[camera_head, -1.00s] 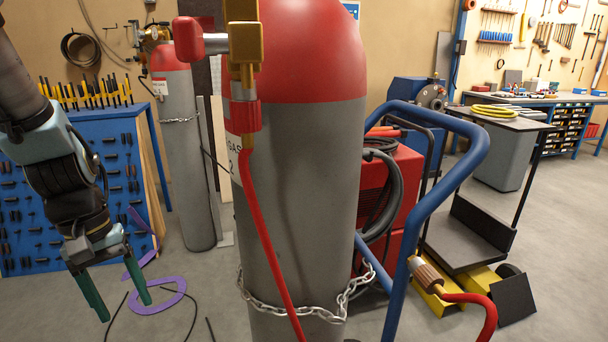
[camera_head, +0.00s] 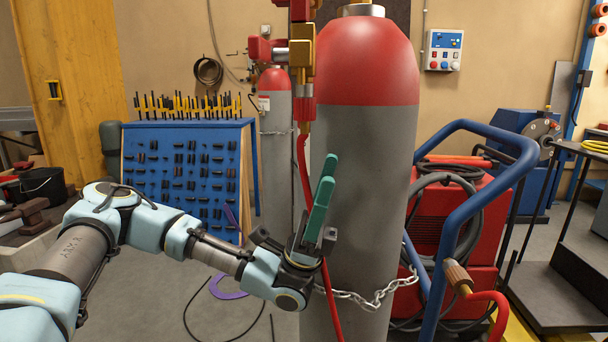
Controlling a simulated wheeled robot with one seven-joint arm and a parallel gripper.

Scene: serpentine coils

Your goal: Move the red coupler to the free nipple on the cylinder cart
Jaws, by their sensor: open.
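A red coupler (camera_head: 302,109) sits under the brass fitting (camera_head: 301,48) beside the top of the large grey and red cylinder (camera_head: 366,130). A red hose (camera_head: 303,158) hangs from it. A copper-coloured ribbed end piece with a brass tip (camera_head: 458,275) is at the blue cart frame (camera_head: 509,176), with another red hose leading from it. I cannot tell if this is the free nipple. My gripper (camera_head: 325,172) is open and empty, green fingers pointing up. In the picture it lies in front of the cylinder, below and right of the coupler, and overlaps part of the cylinder.
A chain (camera_head: 375,301) crosses the cylinder low down. A red machine (camera_head: 450,219) with a coiled grey cable stands behind the blue cart frame. A blue tool rack (camera_head: 182,180) and a second cylinder (camera_head: 276,140) stand behind. Purple strips (camera_head: 229,291) and dark cable lie on the floor at left.

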